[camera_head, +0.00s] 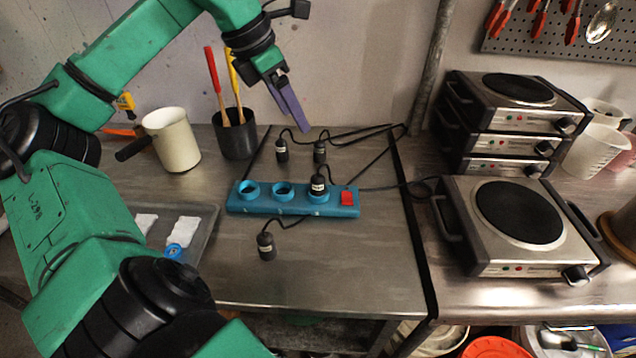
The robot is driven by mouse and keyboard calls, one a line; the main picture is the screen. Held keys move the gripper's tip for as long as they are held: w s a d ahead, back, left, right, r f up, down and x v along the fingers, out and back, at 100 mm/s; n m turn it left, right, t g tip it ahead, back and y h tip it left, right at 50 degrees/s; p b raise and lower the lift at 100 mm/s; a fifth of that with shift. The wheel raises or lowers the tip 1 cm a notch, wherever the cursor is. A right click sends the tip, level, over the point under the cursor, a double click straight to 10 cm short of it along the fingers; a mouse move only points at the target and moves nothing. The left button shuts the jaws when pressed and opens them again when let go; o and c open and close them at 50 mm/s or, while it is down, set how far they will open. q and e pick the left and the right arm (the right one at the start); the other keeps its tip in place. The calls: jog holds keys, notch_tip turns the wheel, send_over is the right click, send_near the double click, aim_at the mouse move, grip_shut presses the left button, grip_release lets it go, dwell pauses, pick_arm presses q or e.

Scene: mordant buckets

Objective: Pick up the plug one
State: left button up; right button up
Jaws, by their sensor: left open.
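Several black plugs with cords are in the head view, and their labels are too small to read, so I cannot tell which is plug one. One plug (266,246) stands on the table in front of the blue power strip (258,208). Another plug (318,186) sits in the strip's right socket. Two more, a left plug (282,151) and a right plug (320,152), stand behind the strip. My left gripper (298,125) is open and empty, in the air above and behind the strip, its fingers pointing down. My right gripper is out of view.
A black holder (237,140) with red and yellow handled tools and a white pot (172,140) stand at the back left. A tray (205,225) with white pieces lies left. Hot plates (480,240) stand right. The table front (330,270) is clear.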

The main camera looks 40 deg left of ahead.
pick_arm(q)
jog(key=b, duration=0.3)
send_near(318, 177)
jog(key=v, duration=0.3)
jog(key=x, duration=0.8)
jog(key=shift+w+a+f, duration=0.1)
jog(key=shift+a+f, duration=0.05)
jog(key=p+x, duration=0.1)
jog(key=x, duration=0.4)
jog(key=shift+p, duration=0.35)
jog(key=shift+w+f, duration=0.1)
jog(key=shift+f, duration=0.05)
grip_shut()
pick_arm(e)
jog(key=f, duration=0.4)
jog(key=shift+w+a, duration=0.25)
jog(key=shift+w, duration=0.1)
